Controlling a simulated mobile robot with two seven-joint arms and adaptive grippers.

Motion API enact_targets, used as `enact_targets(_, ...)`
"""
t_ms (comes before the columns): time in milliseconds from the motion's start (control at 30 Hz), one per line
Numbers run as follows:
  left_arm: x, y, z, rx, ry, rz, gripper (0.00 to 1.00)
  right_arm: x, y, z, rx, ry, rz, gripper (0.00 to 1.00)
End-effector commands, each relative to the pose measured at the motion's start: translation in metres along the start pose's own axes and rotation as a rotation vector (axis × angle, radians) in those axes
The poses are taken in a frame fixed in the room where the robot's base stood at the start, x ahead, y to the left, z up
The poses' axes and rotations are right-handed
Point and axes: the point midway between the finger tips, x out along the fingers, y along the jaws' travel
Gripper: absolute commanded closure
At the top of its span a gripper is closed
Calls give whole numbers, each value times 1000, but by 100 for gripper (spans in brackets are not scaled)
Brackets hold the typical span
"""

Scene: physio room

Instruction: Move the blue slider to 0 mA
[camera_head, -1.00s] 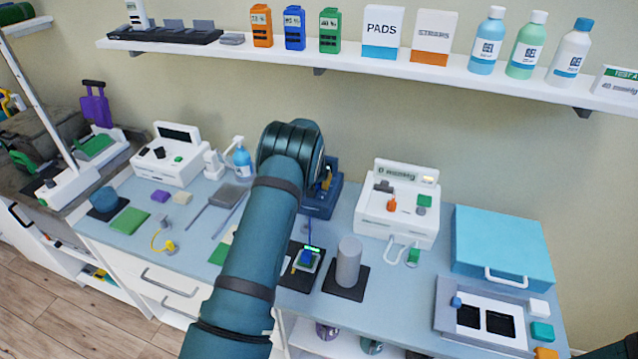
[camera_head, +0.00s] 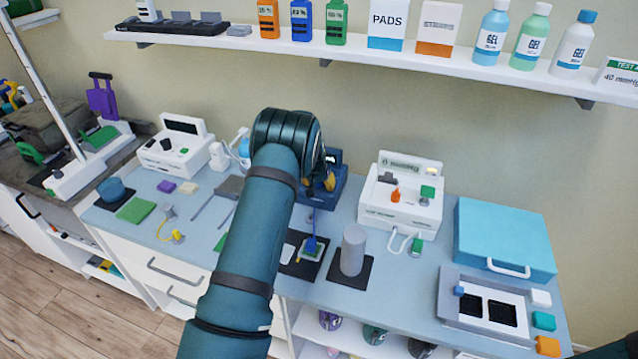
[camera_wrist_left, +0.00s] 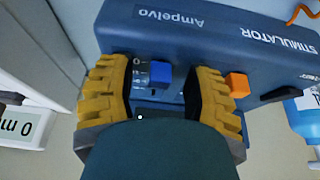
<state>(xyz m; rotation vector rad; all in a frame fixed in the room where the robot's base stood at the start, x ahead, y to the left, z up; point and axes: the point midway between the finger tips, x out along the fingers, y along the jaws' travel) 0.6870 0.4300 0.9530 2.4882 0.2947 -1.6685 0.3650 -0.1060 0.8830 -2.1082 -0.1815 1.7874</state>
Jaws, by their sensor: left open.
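The dark blue stimulator (camera_head: 338,190) stands on the table, partly hidden by my left arm in the head view. In the left wrist view its casing (camera_wrist_left: 205,38) fills the top, with upside-down lettering. The blue slider (camera_wrist_left: 160,74) is a small block on its face beside a scale with white marks; I cannot read its setting. An orange slider (camera_wrist_left: 238,84) sits to its right. My left gripper (camera_wrist_left: 161,92) is open, its yellow fingers on either side of the blue slider, with gaps visible. In the head view the gripper is mostly hidden behind my arm. My right gripper is not in view.
A white console (camera_head: 400,200) stands right of the stimulator. A grey cylinder (camera_head: 353,248) stands on a dark pad in front. A blue case (camera_head: 505,236) is further right. In the wrist view a blue-labelled bottle (camera_wrist_left: 306,115) is at the right edge.

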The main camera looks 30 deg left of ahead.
Motion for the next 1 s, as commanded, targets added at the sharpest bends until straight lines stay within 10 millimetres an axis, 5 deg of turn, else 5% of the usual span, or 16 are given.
enact_targets(167, -16, 0, -2, 1, 3, 0, 50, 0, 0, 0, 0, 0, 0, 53)
enact_targets(600, -99, 0, 0, 0, 1, 1, 50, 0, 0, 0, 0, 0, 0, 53)
enact_targets(1000, -120, 0, 1, 0, -2, 0, 50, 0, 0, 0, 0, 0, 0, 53)
